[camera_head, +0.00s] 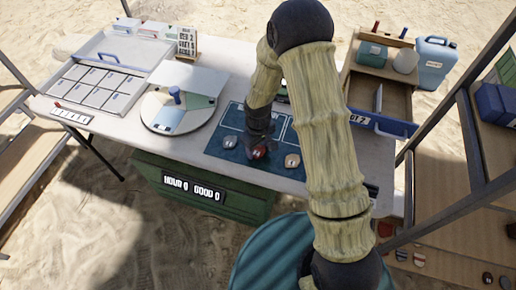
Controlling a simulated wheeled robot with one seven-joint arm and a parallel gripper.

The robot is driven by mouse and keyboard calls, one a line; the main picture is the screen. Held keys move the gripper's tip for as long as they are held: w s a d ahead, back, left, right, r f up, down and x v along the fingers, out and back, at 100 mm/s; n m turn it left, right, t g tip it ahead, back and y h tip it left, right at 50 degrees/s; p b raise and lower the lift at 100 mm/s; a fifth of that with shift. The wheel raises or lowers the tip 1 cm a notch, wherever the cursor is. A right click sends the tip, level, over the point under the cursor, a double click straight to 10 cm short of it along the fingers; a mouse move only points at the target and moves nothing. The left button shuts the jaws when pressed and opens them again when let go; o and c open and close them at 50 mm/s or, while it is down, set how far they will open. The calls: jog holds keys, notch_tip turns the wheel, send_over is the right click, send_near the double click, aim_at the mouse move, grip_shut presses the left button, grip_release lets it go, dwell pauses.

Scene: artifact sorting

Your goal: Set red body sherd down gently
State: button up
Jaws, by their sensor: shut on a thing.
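My gripper (258,146) points down at the blue mat (218,151) near the front edge of the table. It is shut on the red body sherd (258,153), of which only a small red part shows below the fingers. I cannot tell whether the sherd touches the mat. One grey sherd (230,142) lies on the mat to the left of the gripper. A pale tan sherd (292,161) lies on the mat to the right. My arm hides the right part of the mat.
A round sectioned turntable (152,125) stands left of the mat. A wooden drawer unit (398,98) with a blue handle stands at the right. More sherds lie on a lower shelf (440,266) at the right.

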aim_at(258, 151)
notch_tip(258, 151, up, 10)
dwell(0.4)
dwell(0.4)
jog(key=w+d+f+m, duration=0.1)
jog(key=d+f+m, duration=0.1)
jog(key=d, duration=0.2)
jog(key=w+d+f+m, duration=0.1)
jog(key=d+f+m, duration=0.1)
jog(key=d, duration=0.3)
jog(key=w+d+f+m, duration=0.2)
jog(key=d+m, duration=0.2)
jog(key=shift+w+d, duration=0.1)
jog(key=shift+d, duration=0.15)
